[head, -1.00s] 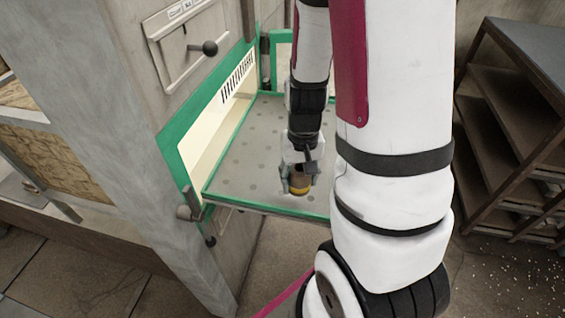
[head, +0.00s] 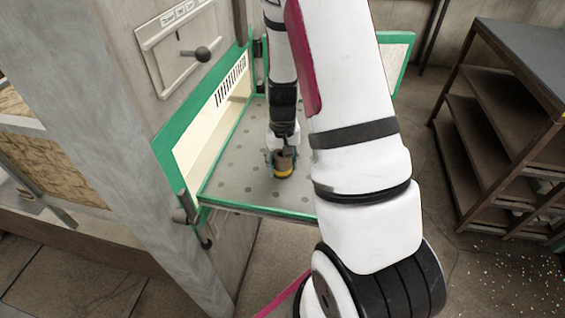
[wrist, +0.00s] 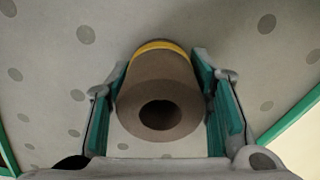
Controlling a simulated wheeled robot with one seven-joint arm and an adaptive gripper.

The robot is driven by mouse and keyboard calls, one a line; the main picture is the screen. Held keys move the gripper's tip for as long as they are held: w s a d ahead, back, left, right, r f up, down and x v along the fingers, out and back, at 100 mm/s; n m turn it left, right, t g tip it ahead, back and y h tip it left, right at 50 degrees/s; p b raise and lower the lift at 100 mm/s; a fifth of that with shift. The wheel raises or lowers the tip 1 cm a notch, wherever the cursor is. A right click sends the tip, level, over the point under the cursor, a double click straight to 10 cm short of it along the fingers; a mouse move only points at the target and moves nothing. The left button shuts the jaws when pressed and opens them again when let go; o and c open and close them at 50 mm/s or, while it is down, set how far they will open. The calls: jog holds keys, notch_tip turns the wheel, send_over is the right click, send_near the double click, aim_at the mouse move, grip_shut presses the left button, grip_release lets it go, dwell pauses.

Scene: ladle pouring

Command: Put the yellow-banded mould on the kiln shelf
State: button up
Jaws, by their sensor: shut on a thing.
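The yellow-banded mould (head: 284,168) is a brown cylinder with a yellow band at its lower end. In the wrist view the mould (wrist: 160,95) shows its round open mouth, with the band at the far end. My gripper (head: 281,158) is shut on it, one teal-padded finger on each side; the fingers also show in the wrist view (wrist: 168,100). The mould is upright over the kiln shelf (head: 232,180), a grey dotted plate with a green rim. I cannot tell whether its base touches the shelf. My arm hides the shelf's right part.
The kiln's green-framed opening (head: 165,145) and grey wall stand left of the shelf. A lever with a dark knob (head: 203,54) sticks out above it. A brown rack (head: 500,120) stands at the right. Bare shelf surface lies left of the mould.

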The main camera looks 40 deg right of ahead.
jog(key=shift+f, duration=0.1)
jog(key=o, duration=1.3)
jog(key=shift+o, duration=0.2)
jog(key=s+a+r+n+t, duration=0.1)
jog(key=a+r, duration=0.2)
jog(key=r, duration=0.6)
jog(key=a+r, duration=0.2)
jog(key=r, duration=0.8)
jog(key=s+a+r+n+t, duration=0.4)
jog(key=s+a+r, duration=0.8)
jog(key=s, duration=0.3)
jog(key=shift+s+a+n, duration=0.25)
jog(key=shift+a+n, duration=0.15)
